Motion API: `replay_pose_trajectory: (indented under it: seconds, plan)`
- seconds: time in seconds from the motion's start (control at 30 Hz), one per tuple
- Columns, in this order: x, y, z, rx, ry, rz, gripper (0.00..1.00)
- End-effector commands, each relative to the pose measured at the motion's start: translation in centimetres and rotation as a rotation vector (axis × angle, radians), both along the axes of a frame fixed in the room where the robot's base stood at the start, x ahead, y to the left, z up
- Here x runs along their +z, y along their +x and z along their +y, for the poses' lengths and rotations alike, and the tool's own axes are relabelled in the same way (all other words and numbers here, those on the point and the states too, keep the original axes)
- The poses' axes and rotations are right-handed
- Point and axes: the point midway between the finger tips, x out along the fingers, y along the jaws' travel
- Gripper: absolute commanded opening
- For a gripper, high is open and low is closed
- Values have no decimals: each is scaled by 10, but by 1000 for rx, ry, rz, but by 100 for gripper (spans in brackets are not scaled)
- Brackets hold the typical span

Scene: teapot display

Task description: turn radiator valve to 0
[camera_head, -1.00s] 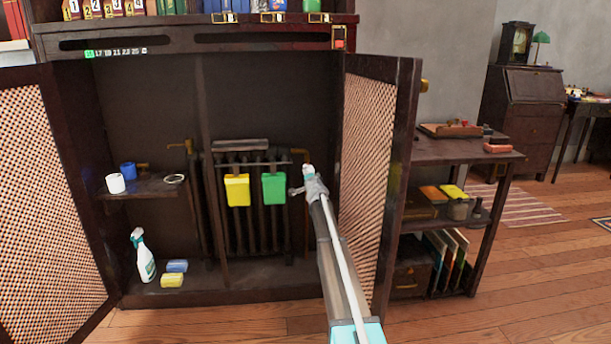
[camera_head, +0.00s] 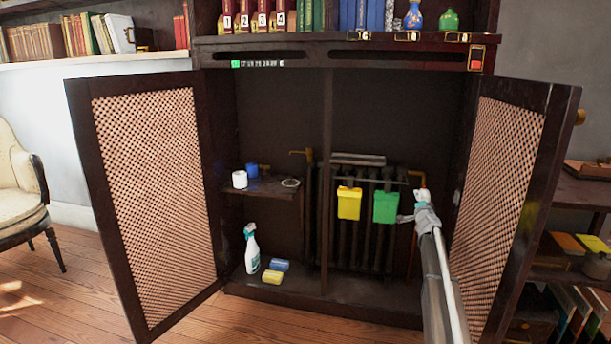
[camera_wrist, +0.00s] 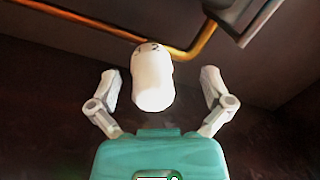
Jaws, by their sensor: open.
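In the wrist view, the white radiator valve (camera_wrist: 152,80) is a rounded knob on a copper pipe (camera_wrist: 205,38). A digit that looks like 2 shows near its top. My gripper (camera_wrist: 158,88) is open, with one finger on each side of the valve and visible gaps to both. In the head view, my gripper (camera_head: 410,219) is inside the open cabinet, at the right of the radiator (camera_head: 365,242). The white valve (camera_head: 421,195) shows just above it, partly hidden by my arm.
A green container (camera_head: 385,207) and a yellow container (camera_head: 349,203) hang on the radiator, the green one close to my gripper. The open right door (camera_head: 500,185) stands close to my arm.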

Motion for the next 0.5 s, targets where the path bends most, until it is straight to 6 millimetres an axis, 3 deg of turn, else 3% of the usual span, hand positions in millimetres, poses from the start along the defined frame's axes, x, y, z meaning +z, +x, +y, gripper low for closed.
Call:
replay_pose_trajectory:
  seconds: [0.03,0.27,0.5]
  plan:
    - [4,-13,18,27,-17,-1,100]
    - [23,-52,106,243,-156,12,100]
    - [20,-112,201,508,-300,103,100]
